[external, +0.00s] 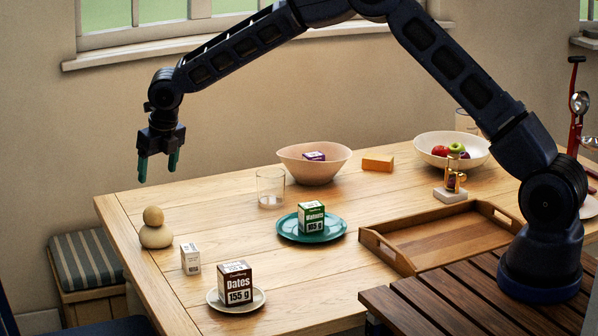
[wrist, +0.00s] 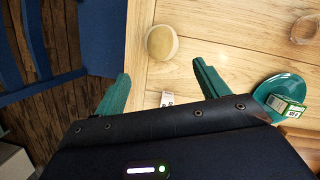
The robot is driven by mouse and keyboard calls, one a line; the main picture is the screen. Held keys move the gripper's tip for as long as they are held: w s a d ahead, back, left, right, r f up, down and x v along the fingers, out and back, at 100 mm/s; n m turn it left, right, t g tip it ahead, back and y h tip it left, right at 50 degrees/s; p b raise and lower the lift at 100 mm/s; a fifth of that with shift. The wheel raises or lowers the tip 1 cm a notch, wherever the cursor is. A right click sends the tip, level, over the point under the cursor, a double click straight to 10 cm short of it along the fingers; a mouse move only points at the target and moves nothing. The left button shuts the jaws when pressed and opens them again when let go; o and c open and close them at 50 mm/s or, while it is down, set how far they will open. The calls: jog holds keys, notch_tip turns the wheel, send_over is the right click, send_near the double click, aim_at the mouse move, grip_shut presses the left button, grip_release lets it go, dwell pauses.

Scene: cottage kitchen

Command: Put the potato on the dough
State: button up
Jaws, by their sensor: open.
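A small round tan potato (external: 153,215) rests on top of a larger, flattened pale dough ball (external: 156,237) near the left edge of the wooden table. My gripper (external: 158,168) is above them, pointing down, open and empty, with its green fingers apart. It is clear of the potato by a visible gap. In the wrist view the potato (wrist: 160,41) shows from above, over the dough, whose rim (wrist: 149,53) shows around it. They lie beyond the gap between the open fingers (wrist: 161,75).
A small white box (external: 190,258) stands near the dough. A Dates box (external: 235,283) on a saucer, a green box (external: 311,216) on a teal plate (external: 284,229), a glass (external: 270,188), bowls and a wooden tray (external: 385,254) occupy the table. Bare wood lies around the dough.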

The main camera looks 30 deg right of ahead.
jog(key=s+d+r+m+t+h, duration=0.1)
jog(key=s+d+r+m, duration=0.2)
jog(key=d+r+m, duration=0.7)
jog(key=s+d+r+m+h, duration=0.15)
jog(key=d+r+m, duration=0.25)
jog(key=d+r, duration=1.1)
jog(key=s+d+r+m, duration=0.2)
jog(key=s+d+m, duration=0.35)
jog(key=d, duration=0.45)
jog(key=s+d+r+m, duration=0.1)
jog(key=s+d+m, duration=0.4)
jog(key=d, duration=0.5)
jog(key=s+d+f+m, duration=0.1)
jog(key=s+d+m, duration=0.4)
jog(key=s, duration=0.4)
jog(key=s+d+f+m+y, duration=0.1)
jog(key=s+d+m, duration=0.4)
jog(key=s, duration=0.3)
jog(key=s+d+f+m, duration=0.1)
jog(key=s+d+m, duration=0.5)
jog(key=s, duration=0.3)
jog(key=shift+s+d+f+t, duration=0.25)
jog(key=shift+s+d+t, duration=0.05)
jog(key=shift+s+d, duration=0.05)
